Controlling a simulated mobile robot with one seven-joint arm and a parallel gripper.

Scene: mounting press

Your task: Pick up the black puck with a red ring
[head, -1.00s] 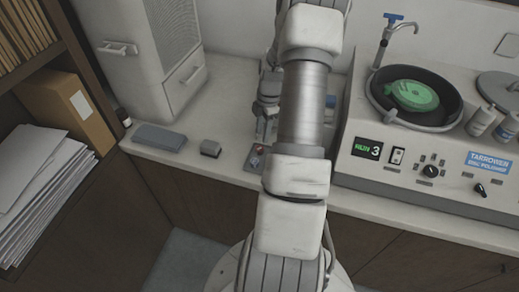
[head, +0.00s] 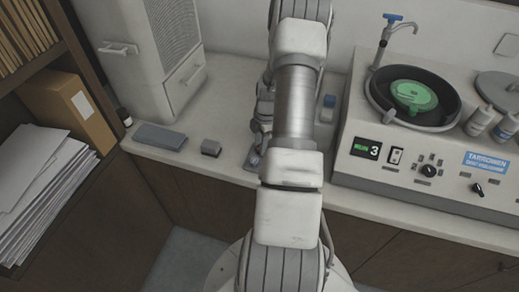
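My gripper (head: 256,147) is low over the counter, at a small dark tray (head: 249,167) near the counter's front edge. My arm hides the gripper's right side and much of the tray. A small reddish spot shows by the fingertips, but I cannot tell whether it is the black puck with a red ring. Whether the fingers are open or shut, or touch anything, is too small and covered to tell.
The polishing machine (head: 350,170) with a green disc (head: 413,96) stands right. A blue-topped item (head: 328,107) stands behind my arm.

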